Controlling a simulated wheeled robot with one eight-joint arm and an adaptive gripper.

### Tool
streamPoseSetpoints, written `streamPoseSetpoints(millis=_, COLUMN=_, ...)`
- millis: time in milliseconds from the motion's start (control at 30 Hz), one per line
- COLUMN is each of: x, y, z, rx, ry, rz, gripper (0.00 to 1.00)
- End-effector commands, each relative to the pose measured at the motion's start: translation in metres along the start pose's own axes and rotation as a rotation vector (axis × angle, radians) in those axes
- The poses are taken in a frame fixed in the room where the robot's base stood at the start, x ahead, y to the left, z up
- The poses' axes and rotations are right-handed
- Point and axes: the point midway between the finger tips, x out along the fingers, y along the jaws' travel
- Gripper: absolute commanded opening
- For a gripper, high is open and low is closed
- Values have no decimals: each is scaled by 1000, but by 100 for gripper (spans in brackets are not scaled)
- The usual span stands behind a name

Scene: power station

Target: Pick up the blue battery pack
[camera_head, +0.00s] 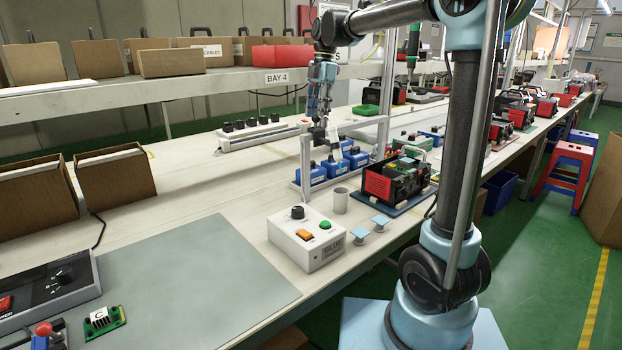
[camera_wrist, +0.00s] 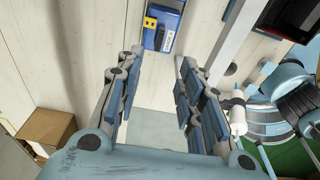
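Three blue battery packs stand close together in a row on the bench: one at the left (camera_head: 311,175), one in the middle (camera_head: 336,168) and one at the right (camera_head: 357,158). My gripper (camera_head: 326,132) points down above this group, and its fingers partly cover the area behind them. In the wrist view my gripper (camera_wrist: 160,58) has its two fingers spread apart with nothing between them. One blue battery pack (camera_wrist: 158,36) with a yellow part shows just beyond the fingertips, near the top edge. Which pack of the row this is I cannot tell.
An upright metal post (camera_head: 306,165) stands beside the packs. A red and black unit (camera_head: 396,180) sits to their right. A grey cup (camera_head: 340,200) and a white control box (camera_head: 306,240) stand in front. A power strip (camera_head: 258,132) lies behind.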

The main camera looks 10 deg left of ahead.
Motion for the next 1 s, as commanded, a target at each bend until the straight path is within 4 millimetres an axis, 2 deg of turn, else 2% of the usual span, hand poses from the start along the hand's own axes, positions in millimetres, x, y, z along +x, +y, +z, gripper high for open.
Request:
streamPoseSetpoints(millis=500, x=89, y=0, z=0, rx=2, ry=-1, rz=1, gripper=35)
streamPoseSetpoints(millis=867, x=115, y=-1, z=1, rx=4, ry=-1, rz=1, gripper=35)
streamPoseSetpoints(millis=1000, x=134, y=0, z=0, rx=4, ry=-1, rz=1, gripper=35)
